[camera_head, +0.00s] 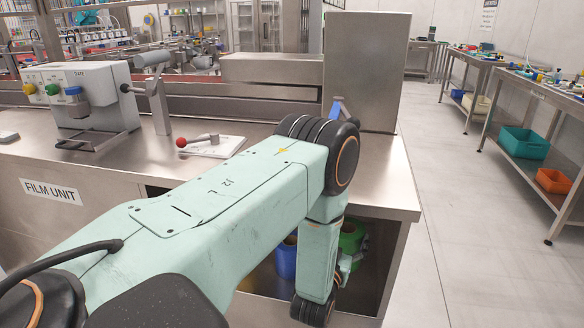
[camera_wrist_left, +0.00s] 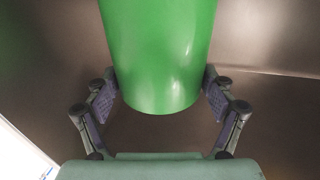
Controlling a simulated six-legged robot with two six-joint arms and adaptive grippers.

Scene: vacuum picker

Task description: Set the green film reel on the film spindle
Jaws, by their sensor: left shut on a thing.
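The green film reel (camera_head: 352,238) shows in the head view in the open bay under the steel counter, partly hidden by my left arm. In the left wrist view the reel (camera_wrist_left: 160,50) is a smooth green cylinder between the two finger pads. My left gripper (camera_wrist_left: 160,95) is shut on its sides; in the head view its fingers are mostly hidden behind the arm. On the counter, a grey post (camera_head: 158,100) with a short crank stands beside a grey machine (camera_head: 92,95) with yellow, green and blue knobs. I cannot tell which part is the film spindle. My right gripper is not in view.
A blue reel (camera_head: 286,258) stands left of the green one in the bay. A red-knobbed lever (camera_head: 198,141) on a white plate and a tall steel cabinet (camera_head: 368,70) are on the counter. The floor (camera_head: 480,240) at the right is clear.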

